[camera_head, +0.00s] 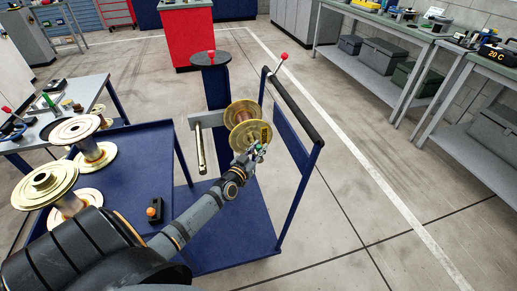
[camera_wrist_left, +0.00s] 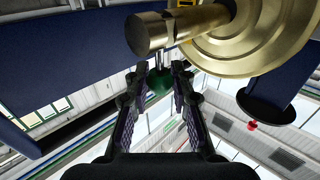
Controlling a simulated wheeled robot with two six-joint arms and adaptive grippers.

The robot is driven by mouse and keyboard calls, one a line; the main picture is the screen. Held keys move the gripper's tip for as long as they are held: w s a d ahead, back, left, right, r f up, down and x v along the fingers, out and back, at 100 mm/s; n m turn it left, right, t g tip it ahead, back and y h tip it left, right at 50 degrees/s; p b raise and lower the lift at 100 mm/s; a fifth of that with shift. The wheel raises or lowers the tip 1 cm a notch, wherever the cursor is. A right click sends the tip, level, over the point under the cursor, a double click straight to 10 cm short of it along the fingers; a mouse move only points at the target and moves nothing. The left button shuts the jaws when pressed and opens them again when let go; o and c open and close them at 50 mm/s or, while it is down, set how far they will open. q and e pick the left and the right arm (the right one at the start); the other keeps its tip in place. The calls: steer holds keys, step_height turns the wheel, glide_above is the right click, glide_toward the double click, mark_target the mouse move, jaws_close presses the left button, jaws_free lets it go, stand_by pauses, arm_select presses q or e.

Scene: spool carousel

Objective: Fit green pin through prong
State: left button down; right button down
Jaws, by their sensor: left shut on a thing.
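The green pin's round green head (camera_wrist_left: 159,82) sits between the fingertips of my left gripper (camera_wrist_left: 157,85), which is shut on it. Its metal shank points up toward the brass prong (camera_wrist_left: 150,33) in the left wrist view. I cannot tell whether the shank is inside the prong's hole or just short of it. A gold spool (camera_wrist_left: 265,35) sits on that prong, behind its end. In the head view my left gripper (camera_head: 257,152) is at the near side of the spool (camera_head: 243,115). My right gripper is not in view.
Another prong (camera_head: 200,150) is bare, left of the spool. The blue cart (camera_head: 235,235) has an upright handle frame (camera_head: 307,165) to the right. Gold spools (camera_head: 92,150) stand on a blue table (camera_head: 140,160) at left. Floor on the right is clear.

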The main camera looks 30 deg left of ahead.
arm_select(q)
steer(key=shift+f+b, duration=0.95)
steer(key=shift+f, duration=0.15)
steer(key=c, duration=1.1)
jaws_free()
steer(key=shift+o, duration=0.2)
steer(key=s+d, duration=0.1)
steer(key=s, duration=1.1)
steer(key=shift+c, duration=0.3)
